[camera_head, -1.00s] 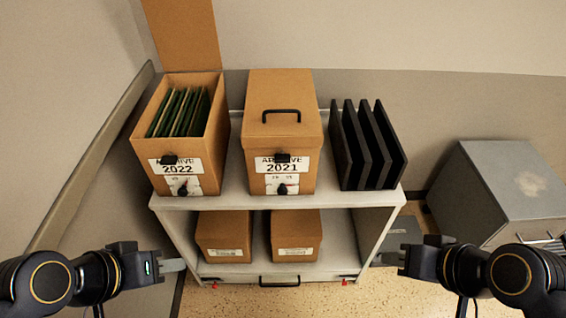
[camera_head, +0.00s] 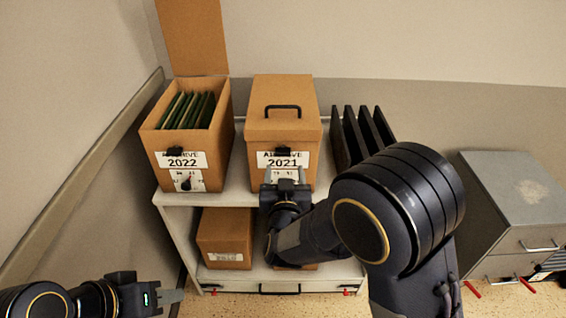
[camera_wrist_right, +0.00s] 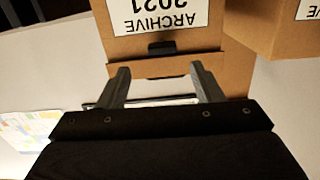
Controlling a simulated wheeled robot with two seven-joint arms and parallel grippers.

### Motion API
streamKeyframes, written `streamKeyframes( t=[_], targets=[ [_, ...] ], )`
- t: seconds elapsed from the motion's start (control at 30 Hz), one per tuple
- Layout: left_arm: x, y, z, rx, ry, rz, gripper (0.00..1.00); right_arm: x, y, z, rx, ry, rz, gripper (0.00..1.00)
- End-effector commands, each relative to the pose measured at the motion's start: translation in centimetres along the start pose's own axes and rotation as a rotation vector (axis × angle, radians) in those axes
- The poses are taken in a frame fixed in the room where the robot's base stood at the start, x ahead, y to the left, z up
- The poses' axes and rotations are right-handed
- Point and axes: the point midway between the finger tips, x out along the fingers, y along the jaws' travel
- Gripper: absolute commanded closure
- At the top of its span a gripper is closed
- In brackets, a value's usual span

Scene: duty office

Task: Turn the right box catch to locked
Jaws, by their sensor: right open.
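The right box (camera_head: 270,135), labelled ARCHIVE 2021, stands closed on the shelf top. Its black lid clasp (camera_head: 285,152) shows above the label. It also shows in the right wrist view (camera_wrist_right: 162,46), where the box appears upside down. My right gripper (camera_head: 287,182) is in front of the lower label and hides the catch knob, so its setting cannot be seen. In the right wrist view its fingers (camera_wrist_right: 165,85) are spread, with no object visibly gripped. My left gripper (camera_head: 172,297) is at the lower left, away from the boxes; its finger gap is unclear.
The open ARCHIVE 2022 box (camera_head: 165,140), with green folders and its own knob (camera_head: 186,183), stands left of the right box. Black upright dividers (camera_head: 345,130) stand on its right, partly behind my right arm. A grey cabinet (camera_head: 515,185) stands at the right.

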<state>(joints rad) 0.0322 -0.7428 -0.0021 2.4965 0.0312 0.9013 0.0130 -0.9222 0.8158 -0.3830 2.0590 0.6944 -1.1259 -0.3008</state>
Motion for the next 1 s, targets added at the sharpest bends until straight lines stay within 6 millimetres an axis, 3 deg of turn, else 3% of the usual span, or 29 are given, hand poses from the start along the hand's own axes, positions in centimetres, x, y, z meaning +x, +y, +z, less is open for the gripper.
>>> streamKeyframes(
  t=[0.17,0.6,0.97,1.0],
  targets=[
    [-0.1,0.0,-0.1,0.000,0.000,0.000,0.64,0.8,-0.5,-0.1,-0.027,0.042,0.012,0.40],
    [-0.8,0.4,-0.4,0.000,0.000,0.000,0.64,7.0,-0.4,-0.3,-0.025,0.038,0.009,0.40],
    [-0.9,0.4,-0.4,0.000,0.000,0.000,0.64,7.7,-0.4,-0.3,-0.024,0.037,0.007,0.40],
    [-0.9,0.4,-0.5,0.000,0.000,0.000,0.64,7.7,-0.4,-0.3,-0.024,0.037,0.007,0.44]
  ],
)
